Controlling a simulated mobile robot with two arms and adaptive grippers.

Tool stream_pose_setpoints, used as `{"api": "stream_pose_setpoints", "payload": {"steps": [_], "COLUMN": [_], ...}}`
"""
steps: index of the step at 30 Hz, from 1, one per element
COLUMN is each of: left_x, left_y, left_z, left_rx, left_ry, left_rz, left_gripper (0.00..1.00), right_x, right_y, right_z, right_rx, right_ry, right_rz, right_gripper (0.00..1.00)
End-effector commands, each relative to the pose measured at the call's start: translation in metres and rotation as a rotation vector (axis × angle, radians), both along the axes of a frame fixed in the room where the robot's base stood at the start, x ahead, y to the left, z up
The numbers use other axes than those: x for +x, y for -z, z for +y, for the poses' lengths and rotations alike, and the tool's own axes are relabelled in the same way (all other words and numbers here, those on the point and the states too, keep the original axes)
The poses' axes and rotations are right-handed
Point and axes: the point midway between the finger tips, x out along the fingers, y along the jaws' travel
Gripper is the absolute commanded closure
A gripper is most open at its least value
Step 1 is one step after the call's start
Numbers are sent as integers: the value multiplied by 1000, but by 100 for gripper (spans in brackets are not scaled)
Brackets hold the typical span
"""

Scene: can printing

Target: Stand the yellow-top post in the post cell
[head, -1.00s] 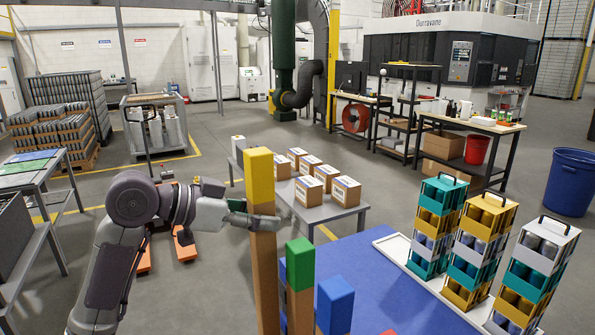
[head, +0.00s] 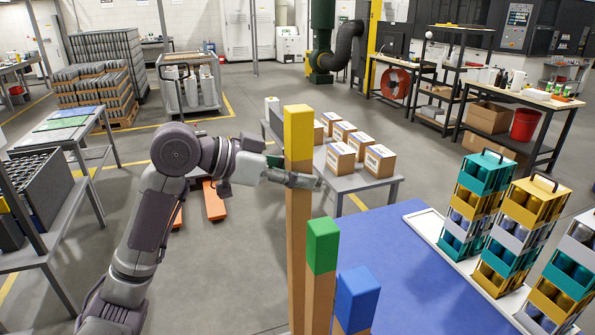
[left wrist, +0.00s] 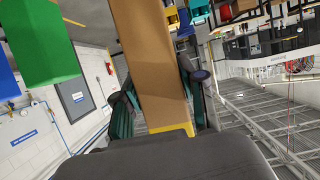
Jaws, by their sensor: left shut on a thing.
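The yellow-top post (head: 299,130) is a tall brown column with a yellow top, standing upright in the head view; its lower end is out of frame. My left gripper (head: 292,180) is shut on it just below the yellow part. In the left wrist view the post's brown face (left wrist: 150,60) passes between the green-padded fingers of my left gripper (left wrist: 160,105). A green-top post (head: 322,245) and a blue-top post (head: 356,298) stand to its right, nearer the camera. I cannot make out the post cell. My right gripper is not in view.
A blue surface (head: 405,265) lies right of the posts. A white tray (head: 430,228) there bears stacked teal, yellow and white can carriers (head: 520,225). A grey table (head: 355,182) with several boxes stands behind the post.

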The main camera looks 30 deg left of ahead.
Motion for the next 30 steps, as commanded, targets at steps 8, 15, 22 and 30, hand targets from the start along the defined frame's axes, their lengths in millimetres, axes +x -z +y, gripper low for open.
{"api": "stream_pose_setpoints", "payload": {"steps": [8, 15, 22, 30], "left_x": [0, 0, 0, 0], "left_y": [30, 47, 48, 48], "left_z": [0, 0, 0, 0], "left_rx": [0, 0, 0, 0], "left_ry": [0, -1, 0, -1], "left_rz": [-1, -2, -4, -2], "left_gripper": [100, 100, 100, 100], "right_x": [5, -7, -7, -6], "right_y": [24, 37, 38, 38], "right_z": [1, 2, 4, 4], "right_rx": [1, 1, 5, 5], "right_ry": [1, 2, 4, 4], "right_rz": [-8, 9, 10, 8], "right_gripper": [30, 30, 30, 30]}}
